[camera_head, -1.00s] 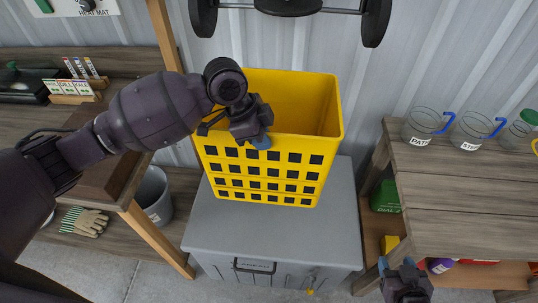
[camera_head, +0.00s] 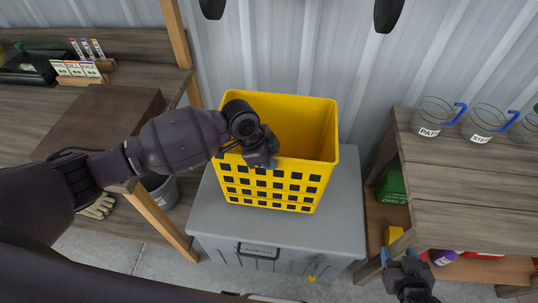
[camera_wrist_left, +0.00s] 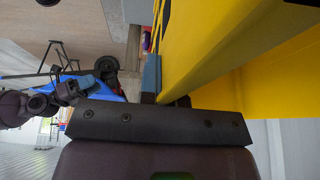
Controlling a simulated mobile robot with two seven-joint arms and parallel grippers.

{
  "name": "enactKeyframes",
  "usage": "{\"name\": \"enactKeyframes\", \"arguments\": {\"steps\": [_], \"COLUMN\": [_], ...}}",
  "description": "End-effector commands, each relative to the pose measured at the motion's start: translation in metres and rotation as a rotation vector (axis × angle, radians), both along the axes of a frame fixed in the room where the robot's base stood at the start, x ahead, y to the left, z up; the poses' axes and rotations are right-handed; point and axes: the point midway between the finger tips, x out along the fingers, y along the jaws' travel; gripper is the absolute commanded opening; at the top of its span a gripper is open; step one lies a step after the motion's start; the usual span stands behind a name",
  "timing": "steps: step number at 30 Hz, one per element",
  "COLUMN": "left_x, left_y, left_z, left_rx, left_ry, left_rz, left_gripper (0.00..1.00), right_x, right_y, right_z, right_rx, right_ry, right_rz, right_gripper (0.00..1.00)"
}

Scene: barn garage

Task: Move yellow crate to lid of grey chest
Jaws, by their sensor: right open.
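The yellow crate (camera_head: 275,187), an open-topped box with rows of square holes in its front, is upright over the lid of the grey chest (camera_head: 348,215) in the head view. I cannot tell whether its base touches the lid. My left gripper (camera_head: 268,160) is at the crate's front rim, with a blue fingertip outside the wall; the other finger is hidden. In the left wrist view the crate's rim (camera_wrist_left: 225,55) runs between the jaws, which look shut on it. My right gripper (camera_head: 402,262) is open and empty, low at the right, beside the chest.
A wooden bench with jars (camera_head: 432,115) stands to the right, with a green box (camera_head: 392,187) on its lower shelf. A wooden workbench with a brown box (camera_head: 100,118) is at the left. A grey bucket (camera_head: 163,188) stands left of the chest. A corrugated wall closes the back.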

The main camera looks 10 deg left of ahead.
Motion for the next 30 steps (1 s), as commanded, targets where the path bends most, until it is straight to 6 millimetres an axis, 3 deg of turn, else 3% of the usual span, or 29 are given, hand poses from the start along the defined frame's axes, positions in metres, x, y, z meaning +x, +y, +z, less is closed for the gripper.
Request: {"name": "enactKeyframes", "arguments": {"steps": [11,24,27,30], "left_x": [0.001,0.001,-0.001,-0.001], "left_y": [-0.001,-0.001,0.0,0.0], "left_z": [-0.037,-0.042,-0.043,-0.043], "left_rx": [-0.002,-0.002,0.001,0.001], "left_ry": [-0.005,-0.005,0.001,0.001], "left_rz": [-0.001,-0.002,0.0,0.0], "left_gripper": [0.0,0.0,0.19,0.3], "right_x": [0.0,0.0,0.0,0.0], "right_y": [0.0,0.0,0.0,0.0], "right_z": [-0.003,-0.005,-0.004,-0.004], "right_rx": [0.0,0.0,0.0,0.0], "right_ry": [0.002,0.002,0.002,0.002], "right_rz": [0.0,0.0,0.0,0.0], "right_gripper": [0.53,0.53,0.53,0.53]}}
